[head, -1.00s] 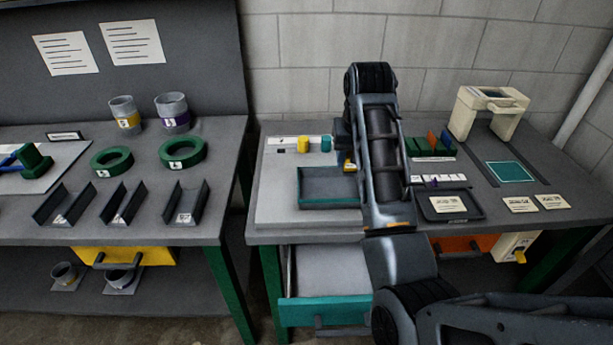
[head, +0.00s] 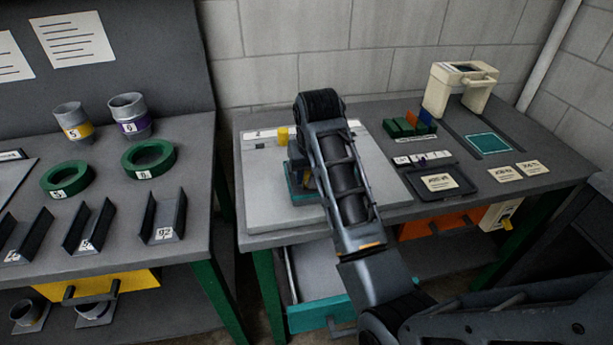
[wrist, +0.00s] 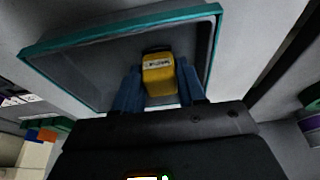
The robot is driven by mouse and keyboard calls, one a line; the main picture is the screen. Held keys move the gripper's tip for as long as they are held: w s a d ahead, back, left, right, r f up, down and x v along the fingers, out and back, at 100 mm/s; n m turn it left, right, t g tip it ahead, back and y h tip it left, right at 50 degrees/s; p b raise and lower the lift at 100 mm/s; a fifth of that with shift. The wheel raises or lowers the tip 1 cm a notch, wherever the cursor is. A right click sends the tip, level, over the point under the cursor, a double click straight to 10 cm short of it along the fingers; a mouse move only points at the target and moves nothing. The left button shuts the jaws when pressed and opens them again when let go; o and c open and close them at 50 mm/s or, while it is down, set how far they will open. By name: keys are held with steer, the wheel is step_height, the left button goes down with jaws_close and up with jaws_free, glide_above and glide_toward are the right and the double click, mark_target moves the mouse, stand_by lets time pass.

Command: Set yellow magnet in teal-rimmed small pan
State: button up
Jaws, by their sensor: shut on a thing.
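The yellow magnet (wrist: 158,76), with a dark end and a small white label, sits between the two blue fingers of my gripper (wrist: 158,84) in the wrist view. My gripper is shut on it. The teal-rimmed small pan (wrist: 118,28) lies behind the magnet in that view, its grey floor bare where it shows. In the head view the pan (head: 303,199) is mostly hidden by my arm and gripper, which are over it. I cannot tell whether the magnet touches the pan floor.
A yellow cylinder (head: 283,136) stands on the pale board (head: 262,190) behind the pan. Green blocks (head: 405,127), a dark tray (head: 440,183) and a cream machine (head: 459,88) are to the right. An open teal drawer (head: 318,312) juts out below. The board's front left is clear.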

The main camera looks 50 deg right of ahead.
steer(key=shift+r, duration=0.15)
steer(key=o, duration=1.1)
steer(key=shift+c, duration=0.2)
steer(key=p+v, duration=0.2)
steer(key=v, duration=1)
steer(key=shift+p, duration=0.35)
steer(key=shift+d, duration=0.1)
